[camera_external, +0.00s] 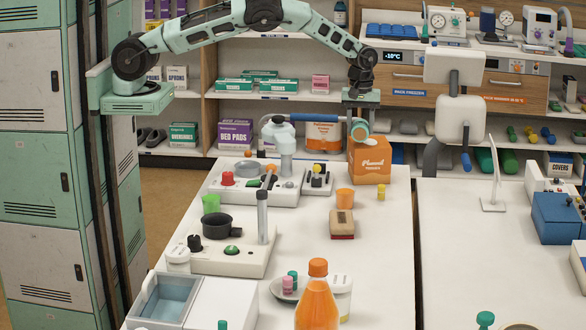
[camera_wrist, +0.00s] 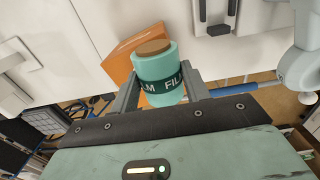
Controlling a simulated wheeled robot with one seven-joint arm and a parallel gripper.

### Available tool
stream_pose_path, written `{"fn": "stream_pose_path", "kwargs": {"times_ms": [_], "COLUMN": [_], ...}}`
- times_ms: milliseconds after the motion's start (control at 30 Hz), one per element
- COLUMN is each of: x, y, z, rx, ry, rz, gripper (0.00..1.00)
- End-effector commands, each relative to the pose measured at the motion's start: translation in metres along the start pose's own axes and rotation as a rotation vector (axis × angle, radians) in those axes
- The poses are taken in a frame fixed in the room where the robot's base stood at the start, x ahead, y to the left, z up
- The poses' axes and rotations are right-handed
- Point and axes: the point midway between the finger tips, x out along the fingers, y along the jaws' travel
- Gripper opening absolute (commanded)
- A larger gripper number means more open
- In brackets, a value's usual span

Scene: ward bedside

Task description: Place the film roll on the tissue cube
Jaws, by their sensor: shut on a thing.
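My gripper (camera_external: 360,116) is shut on the film roll (camera_external: 360,132), a mint-green cylinder with a tan core and a dark band lettered "FILM". In the wrist view the film roll (camera_wrist: 160,72) sits between the two fingers of my gripper (camera_wrist: 164,90). The orange tissue cube (camera_external: 371,162) stands at the far end of the white table. The roll hangs at the cube's upper left edge in the external view and hides part of its top; I cannot tell whether they touch. In the wrist view the cube (camera_wrist: 117,62) shows partly behind the roll.
An orange cup (camera_external: 345,197), a yellow piece (camera_external: 381,192) and a brown-and-red block (camera_external: 342,225) lie nearer. The table's right middle is clear.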

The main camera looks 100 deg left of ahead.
Motion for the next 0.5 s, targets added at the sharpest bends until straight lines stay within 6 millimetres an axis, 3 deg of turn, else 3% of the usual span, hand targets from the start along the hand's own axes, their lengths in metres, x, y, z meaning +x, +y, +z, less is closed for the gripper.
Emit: {"fn": "stream_pose_path", "kwargs": {"times_ms": [133,467,500], "x": [0.015,0.02,0.019], "y": [0.0,0.0,0.0], "z": [0.0,0.0,0.0], "rx": [-0.001,-0.001,-0.001], "ry": [0.0,-0.001,-0.001], "rz": [0.0,0.001,0.001], "gripper": [0.2,0.2,0.52]}}
